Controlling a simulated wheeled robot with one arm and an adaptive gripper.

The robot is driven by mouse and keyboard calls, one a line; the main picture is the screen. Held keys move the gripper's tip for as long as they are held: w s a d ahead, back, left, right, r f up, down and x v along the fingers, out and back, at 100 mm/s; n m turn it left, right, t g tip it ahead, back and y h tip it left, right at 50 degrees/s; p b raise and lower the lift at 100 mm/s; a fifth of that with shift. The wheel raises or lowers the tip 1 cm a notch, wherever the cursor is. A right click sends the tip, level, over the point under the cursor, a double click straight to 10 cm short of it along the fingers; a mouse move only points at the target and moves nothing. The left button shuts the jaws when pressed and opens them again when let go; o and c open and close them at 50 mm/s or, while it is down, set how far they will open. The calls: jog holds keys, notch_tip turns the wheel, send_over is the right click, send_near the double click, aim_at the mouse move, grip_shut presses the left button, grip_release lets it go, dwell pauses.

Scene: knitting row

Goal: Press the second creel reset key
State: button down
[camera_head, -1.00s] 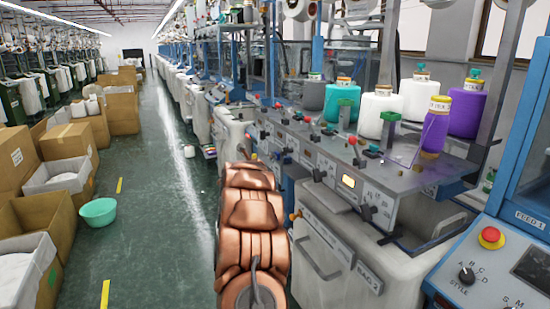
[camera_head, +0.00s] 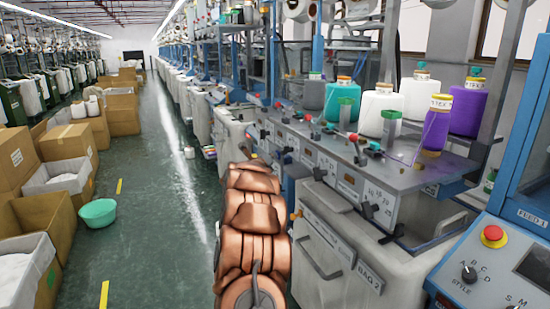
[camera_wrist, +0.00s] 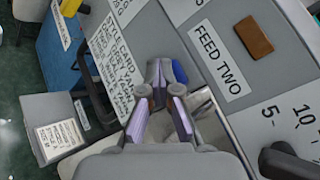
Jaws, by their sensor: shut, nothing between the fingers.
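In the wrist view my gripper (camera_wrist: 160,78) is shut and empty, its fingertips close together over a grey machine panel. A blue key-like piece (camera_wrist: 180,72) shows just right of the fingertips and is partly hidden by them; I cannot tell whether they touch it. A "FEED TWO" label (camera_wrist: 221,62) lies to the right, beside a brown, unlit rectangle (camera_wrist: 253,36). In the head view my copper arm reaches towards the row of machine panels (camera_head: 325,162), and my gripper is hidden or too small to make out there.
A printed style card (camera_wrist: 111,70) is left of my fingers, and a black knob (camera_wrist: 288,162) is at lower right. Yarn cones (camera_head: 381,110) stand on the machine top. A red stop button (camera_head: 493,235) is on the near right console.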

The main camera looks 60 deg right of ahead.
jog(key=shift+w+a, duration=0.1)
jog(key=shift+a, duration=0.1)
jog(key=shift+w+a, duration=0.55)
jog(key=shift+a, duration=0.3)
jog(key=shift+w+a, duration=0.55)
jog(key=shift+a, duration=0.25)
jog(key=shift+w+a, duration=0.55)
jog(key=shift+a, duration=0.3)
